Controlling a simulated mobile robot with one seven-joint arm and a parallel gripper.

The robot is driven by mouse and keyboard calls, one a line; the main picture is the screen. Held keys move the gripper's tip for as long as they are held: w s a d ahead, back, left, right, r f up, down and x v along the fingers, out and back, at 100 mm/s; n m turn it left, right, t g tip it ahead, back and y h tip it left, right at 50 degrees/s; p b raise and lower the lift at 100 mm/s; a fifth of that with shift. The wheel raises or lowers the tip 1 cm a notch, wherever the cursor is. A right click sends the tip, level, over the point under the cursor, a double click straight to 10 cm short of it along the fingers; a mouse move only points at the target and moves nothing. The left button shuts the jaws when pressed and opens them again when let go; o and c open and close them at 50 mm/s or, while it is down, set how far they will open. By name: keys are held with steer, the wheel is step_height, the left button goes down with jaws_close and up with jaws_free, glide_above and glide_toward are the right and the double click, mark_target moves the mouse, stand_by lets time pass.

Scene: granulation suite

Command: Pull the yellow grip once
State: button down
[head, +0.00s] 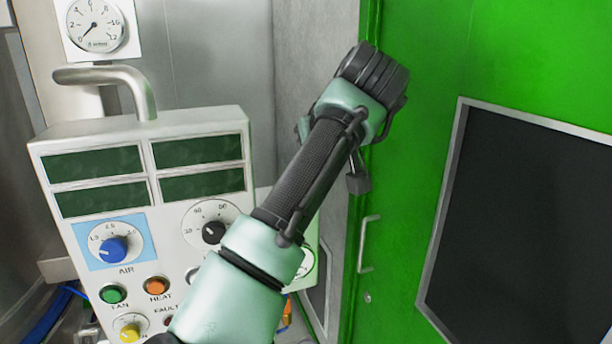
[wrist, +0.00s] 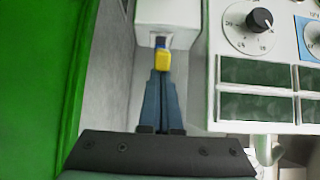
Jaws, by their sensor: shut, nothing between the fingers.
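The yellow grip (wrist: 163,61) shows in the wrist view as a small yellow piece on a short dark blue stem below a white box (wrist: 168,17). My gripper (wrist: 160,76) is shut, with its two blue-grey fingers side by side and their tips at the lower end of the grip in the picture. Nothing shows between the fingers. I cannot tell whether the tips touch the grip or are just short of it. In the head view my arm covers this area, and I can make out neither the grip nor the fingertips.
A control panel (head: 97,223) with dark displays and knobs stands close to my arm. A green door (head: 420,80) with a metal handle (head: 367,243) and dark window (head: 520,230) is on the right. A bent metal pipe (head: 110,76) and a gauge (head: 96,25) are upper left.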

steer(key=f+b, duration=0.1)
steer(key=b, duration=0.1)
steer(key=f+t+b, duration=0.1)
steer(key=b, duration=0.1)
steer(key=shift+s+d+f, duration=0.2)
steer(key=shift+s+f, duration=0.2)
steer(key=shift+s+d+f+t+y+b, duration=0.1)
steer(key=shift+s+f+t+y+b, duration=0.25)
steer(key=shift+b, duration=0.75)
steer(key=shift+r, duration=0.1)
steer(key=shift+r, duration=0.15)
steer(key=r+p, duration=0.2)
steer(key=w+r+p, duration=0.1)
steer(key=r+p, duration=0.1)
steer(key=shift+w+a+r, duration=0.1)
steer(key=shift+a, duration=0.15)
steer(key=b+v, duration=0.3)
steer(key=v, duration=0.7)
steer(key=shift+b, duration=0.35)
steer(key=shift+w, duration=0.1)
